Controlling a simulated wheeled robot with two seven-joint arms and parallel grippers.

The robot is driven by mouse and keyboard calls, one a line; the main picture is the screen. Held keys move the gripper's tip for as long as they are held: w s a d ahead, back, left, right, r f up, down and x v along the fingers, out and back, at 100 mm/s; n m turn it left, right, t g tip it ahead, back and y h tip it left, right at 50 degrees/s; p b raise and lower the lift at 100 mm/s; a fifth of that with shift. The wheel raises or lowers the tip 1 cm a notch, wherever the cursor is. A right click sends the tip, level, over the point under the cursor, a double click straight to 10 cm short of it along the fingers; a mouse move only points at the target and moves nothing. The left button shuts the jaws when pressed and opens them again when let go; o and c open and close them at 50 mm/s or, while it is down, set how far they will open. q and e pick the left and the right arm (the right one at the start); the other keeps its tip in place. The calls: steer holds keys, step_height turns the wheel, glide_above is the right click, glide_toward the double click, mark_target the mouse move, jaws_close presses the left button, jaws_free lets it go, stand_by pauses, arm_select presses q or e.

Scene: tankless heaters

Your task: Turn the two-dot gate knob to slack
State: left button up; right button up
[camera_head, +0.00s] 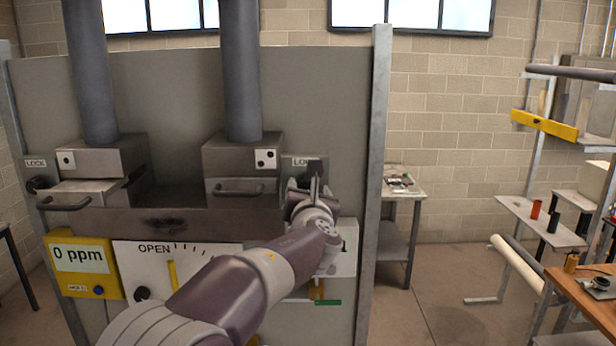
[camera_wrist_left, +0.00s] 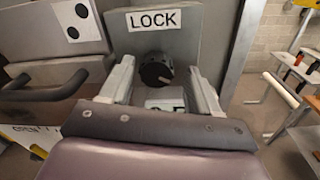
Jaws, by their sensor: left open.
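The two-dot gate (camera_head: 232,168) is the right one of two grey gates in the head view, with a white two-dot plate. Its dark round knob (camera_wrist_left: 156,70) sits on a grey plate under a white LOCK label (camera_wrist_left: 153,20) in the left wrist view. In the head view the knob (camera_head: 315,168) is partly hidden by my left gripper (camera_head: 310,188). In the wrist view the left gripper (camera_wrist_left: 161,76) is open, with its pale fingers on either side of the knob. Contact with the knob cannot be told. The right gripper is not in view.
The two-dot gate's handle (camera_wrist_left: 45,88) juts out left of my gripper. A one-dot gate (camera_head: 90,158) has its own LOCK knob (camera_head: 38,184). Below are a yellow 0 ppm meter (camera_head: 80,258) and an OPEN panel (camera_head: 150,262). A metal post (camera_head: 376,150) stands to the right.

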arm_select(q)
steer(key=shift+s+a+r, duration=0.1)
steer(key=shift+a+r, duration=0.1)
steer(key=shift+r, duration=0.05)
steer(key=shift+s+a+r, duration=0.1)
steer(key=shift+s, duration=0.4)
steer(key=shift+w, duration=0.1)
steer(key=shift+w+d+f, duration=0.2)
steer(key=shift+w, duration=0.05)
steer(key=c, duration=0.4)
steer(key=shift+w, duration=0.15)
steer(key=c, duration=0.6)
steer(key=shift+f, duration=0.1)
steer(key=shift+c, duration=0.2)
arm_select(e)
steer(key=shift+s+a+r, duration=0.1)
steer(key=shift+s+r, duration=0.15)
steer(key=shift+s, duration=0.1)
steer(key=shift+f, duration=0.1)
